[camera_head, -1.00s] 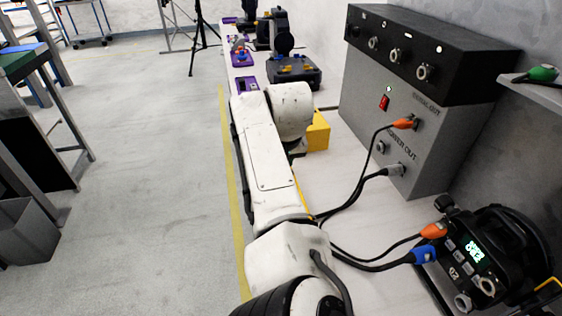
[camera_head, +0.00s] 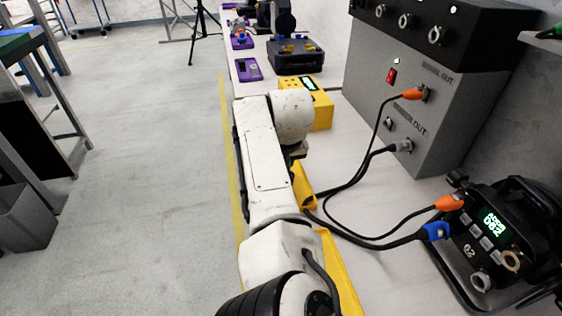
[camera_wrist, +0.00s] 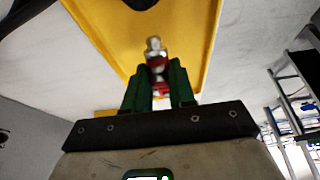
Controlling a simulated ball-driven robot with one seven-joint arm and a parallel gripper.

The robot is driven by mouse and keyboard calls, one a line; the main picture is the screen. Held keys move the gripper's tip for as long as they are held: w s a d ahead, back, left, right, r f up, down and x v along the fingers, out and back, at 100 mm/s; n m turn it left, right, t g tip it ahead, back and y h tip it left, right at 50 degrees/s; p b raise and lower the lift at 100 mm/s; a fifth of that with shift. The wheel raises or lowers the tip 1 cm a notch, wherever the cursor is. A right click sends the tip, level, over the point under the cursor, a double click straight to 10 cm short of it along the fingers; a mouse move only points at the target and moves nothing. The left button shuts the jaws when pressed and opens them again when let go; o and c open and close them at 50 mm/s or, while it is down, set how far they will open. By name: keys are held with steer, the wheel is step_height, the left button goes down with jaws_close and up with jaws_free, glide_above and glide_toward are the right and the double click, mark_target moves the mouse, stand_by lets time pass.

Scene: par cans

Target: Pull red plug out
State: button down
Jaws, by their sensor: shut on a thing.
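In the wrist view my gripper (camera_wrist: 158,88) has green fingers closed on a small red plug (camera_wrist: 158,63) with a silvery metal end (camera_wrist: 154,46). The metal end points away from the fingers, in front of a yellow surface (camera_wrist: 115,32). I cannot tell whether it touches anything there. In the head view my arm hides the gripper and the plug. Orange plugs sit in the grey cabinet (camera_head: 413,94) and in the black lamp unit (camera_head: 449,202); a blue plug (camera_head: 434,231) sits in the lamp unit too.
A yellow box with a display (camera_head: 322,112) stands beyond my arm, with a black case (camera_head: 297,60) behind it. A yellow piece (camera_head: 341,275) shows beside my arm. Black cables (camera_head: 340,190) cross the white bench. The floor (camera_head: 150,170) at left is open.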

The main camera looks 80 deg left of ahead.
steer(key=c, duration=0.9)
jaws_free()
steer(key=shift+o, duration=0.2)
steer(key=p+v, duration=0.1)
steer(key=v, duration=0.9)
steer(key=shift+r+p, duration=0.35)
steer(key=shift+p, duration=0.05)
steer(key=shift+d, duration=0.15)
